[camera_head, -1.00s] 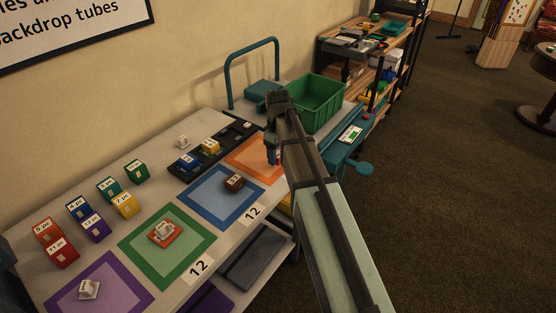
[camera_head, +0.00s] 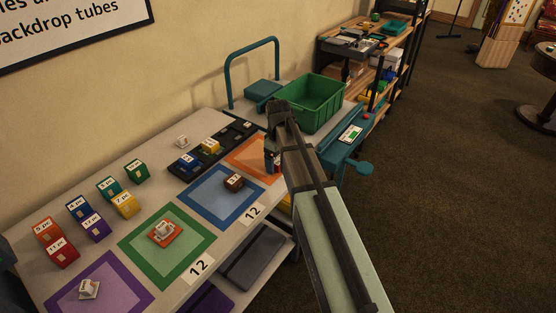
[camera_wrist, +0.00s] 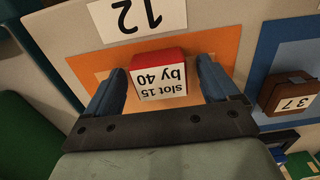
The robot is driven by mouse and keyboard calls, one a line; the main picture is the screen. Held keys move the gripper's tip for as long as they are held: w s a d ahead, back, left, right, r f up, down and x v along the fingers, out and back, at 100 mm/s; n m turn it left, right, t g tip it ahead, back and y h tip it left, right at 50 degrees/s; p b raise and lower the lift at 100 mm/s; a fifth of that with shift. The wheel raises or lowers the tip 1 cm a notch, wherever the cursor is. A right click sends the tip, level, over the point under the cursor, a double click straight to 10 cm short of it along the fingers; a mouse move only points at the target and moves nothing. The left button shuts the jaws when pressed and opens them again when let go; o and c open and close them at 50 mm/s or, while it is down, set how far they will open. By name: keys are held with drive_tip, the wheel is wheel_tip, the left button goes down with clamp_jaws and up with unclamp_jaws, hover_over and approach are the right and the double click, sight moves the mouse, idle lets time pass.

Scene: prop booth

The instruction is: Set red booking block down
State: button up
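The red booking block (camera_wrist: 160,77) has a white face reading "Slot 15 by 40". In the wrist view it sits over the orange-bordered mat (camera_wrist: 220,42), apparently resting on it. My gripper (camera_wrist: 160,68) is open, one blue finger on each side of the block, with a visible gap on both sides. In the head view my gripper (camera_head: 272,160) is low at the orange mat (camera_head: 249,147), and my arm hides much of the mat. Only a bit of red (camera_head: 278,165) shows beside the fingers there.
The blue mat (camera_head: 200,207) beside it holds a brown block (camera_head: 234,182). A black tray (camera_head: 219,154) with blue and yellow blocks lies behind. A green crate (camera_head: 327,103) stands past my arm. Green (camera_head: 203,245) and purple mats (camera_head: 75,300) lie nearer.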

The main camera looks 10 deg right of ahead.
sight(278, 159)
wheel_tip(278, 159, up, 12)
drive_tip(key=shift+r, duration=0.15)
idle(0.7)
drive_tip(key=s+d+f+m+g+h, duration=0.1)
drive_tip(key=s+d+f+m, duration=0.35)
drive_tip(key=s+f, duration=0.3)
drive_tip(key=s+d+f+m+g, duration=0.1)
drive_tip(key=s+d+f+m, duration=0.2)
drive_tip(key=s+d+f, duration=0.45)
drive_tip(key=s+a+f+g, duration=0.15)
drive_tip(key=s+f, duration=0.25)
drive_tip(key=f, duration=0.4)
drive_tip(key=s+a+f, duration=0.2)
drive_tip(key=s+f, duration=0.2)
drive_tip(key=f, duration=0.4)
drive_tip(key=s+a+f+g, duration=0.15)
drive_tip(key=s+f, duration=0.25)
drive_tip(key=f, duration=0.4)
drive_tip(key=s+a+f+g, duration=0.1)
drive_tip(key=s+f, duration=0.5)
drive_tip(key=s, duration=0.4)
drive_tip(key=s+a+f+m+y, duration=0.1)
drive_tip(key=s+f, duration=0.6)
drive_tip(key=s, duration=0.4)
drive_tip(key=shift+f+g, duration=0.15)
drive_tip(key=shift+g, duration=0.25)
